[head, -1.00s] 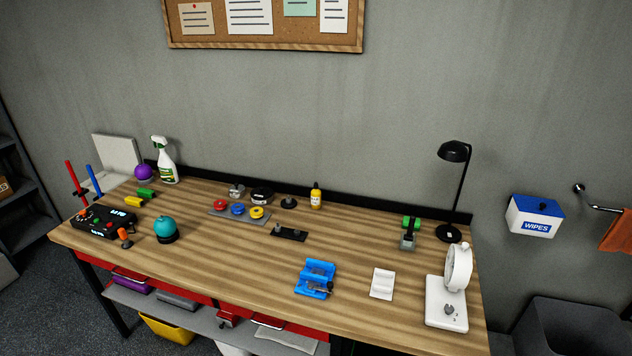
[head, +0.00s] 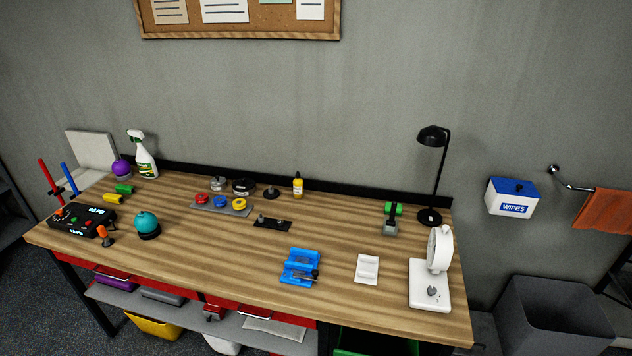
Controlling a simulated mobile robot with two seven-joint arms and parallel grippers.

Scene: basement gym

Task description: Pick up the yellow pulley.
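The yellow pulley (head: 239,203) sits at the right end of a grey tray (head: 208,208) near the middle of the workbench. A blue pulley (head: 220,202) and a red pulley (head: 202,199) sit in a row to its left on the same tray. The yellow pulley is upright and nothing covers it from this side. Neither of my grippers shows in the head view.
The wooden workbench (head: 200,248) has clear room in front of the tray. Close by are a black plate with pegs (head: 272,223), a black round tin (head: 243,187), a yellow bottle (head: 298,185) and a blue vise-like fixture (head: 300,267). A teal ball (head: 146,223) stands left.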

